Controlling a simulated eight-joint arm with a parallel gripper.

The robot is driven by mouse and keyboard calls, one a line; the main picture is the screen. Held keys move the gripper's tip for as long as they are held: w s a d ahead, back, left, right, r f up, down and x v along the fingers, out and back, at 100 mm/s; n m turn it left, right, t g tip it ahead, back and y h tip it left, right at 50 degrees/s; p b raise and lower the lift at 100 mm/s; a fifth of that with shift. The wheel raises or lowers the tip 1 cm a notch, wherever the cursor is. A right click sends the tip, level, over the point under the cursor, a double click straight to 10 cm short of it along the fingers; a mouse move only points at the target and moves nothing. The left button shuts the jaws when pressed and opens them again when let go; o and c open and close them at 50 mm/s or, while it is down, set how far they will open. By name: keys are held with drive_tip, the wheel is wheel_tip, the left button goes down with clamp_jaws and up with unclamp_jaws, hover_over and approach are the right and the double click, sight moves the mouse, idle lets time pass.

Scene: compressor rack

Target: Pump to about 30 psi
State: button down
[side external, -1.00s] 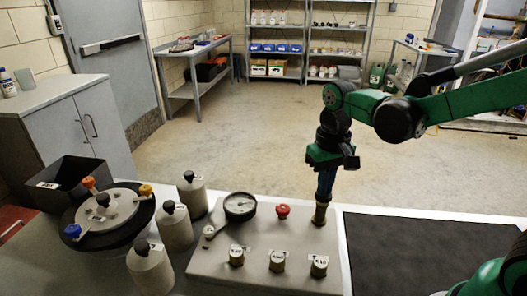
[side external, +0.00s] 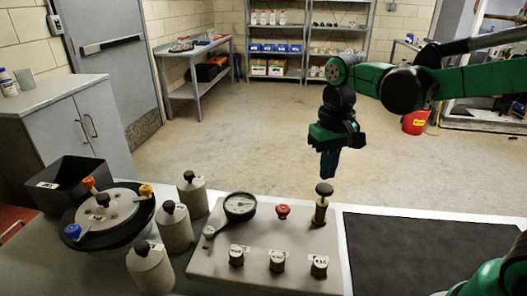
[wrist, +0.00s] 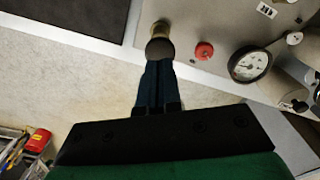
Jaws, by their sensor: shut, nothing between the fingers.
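The grey compressor panel (side external: 255,262) lies on the bench. A brass pump plunger with a dark round knob (side external: 324,190) stands upright at its back right corner; its knob also shows in the wrist view (wrist: 160,49). A round pressure gauge (side external: 240,206) is on the panel's back left; it shows in the wrist view (wrist: 250,64), but its reading is too small to tell. A red button (side external: 283,211) sits between gauge and plunger.
Three labelled brass knobs (side external: 277,262) line the panel's front. Grey canisters (side external: 175,226) and a round carousel with coloured handles (side external: 108,214) stand to the left, beside a black bin (side external: 70,183). A dark mat (side external: 425,256) lies clear to the right.

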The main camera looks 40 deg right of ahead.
sight(325, 187)
drive_tip(key=shift+f, duration=0.15)
idle(0.3)
drive_tip(key=shift+f, duration=2.05)
drive_tip(key=shift+r, duration=2.2)
drive_tip(key=shift+r, duration=0.1)
drive_tip(key=shift+r, duration=2.45)
